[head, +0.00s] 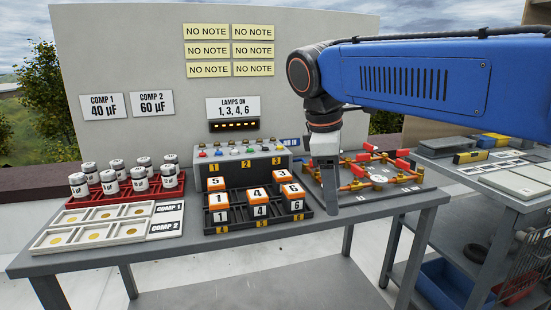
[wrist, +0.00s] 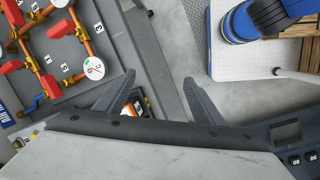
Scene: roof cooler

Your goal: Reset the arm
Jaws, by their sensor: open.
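My blue arm reaches in from the right in the head view, bent down at its wrist. My gripper (head: 325,185) hangs over the workbench (head: 290,270), between the black cube tray (head: 225,227) and the pipe board (head: 330,188). In the wrist view, the two dark fingers of my gripper (wrist: 158,92) stand wide apart with nothing held between them. The fingertips are hard to make out in the head view.
White numbered cubes with orange edges (head: 259,211) stand in the tray. A grey control box (head: 240,165) stands behind it. White capacitors (head: 140,178) stand in a red rack at left. Pale sorting trays (head: 90,235) lie in front. A second table (head: 480,180) stands at right.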

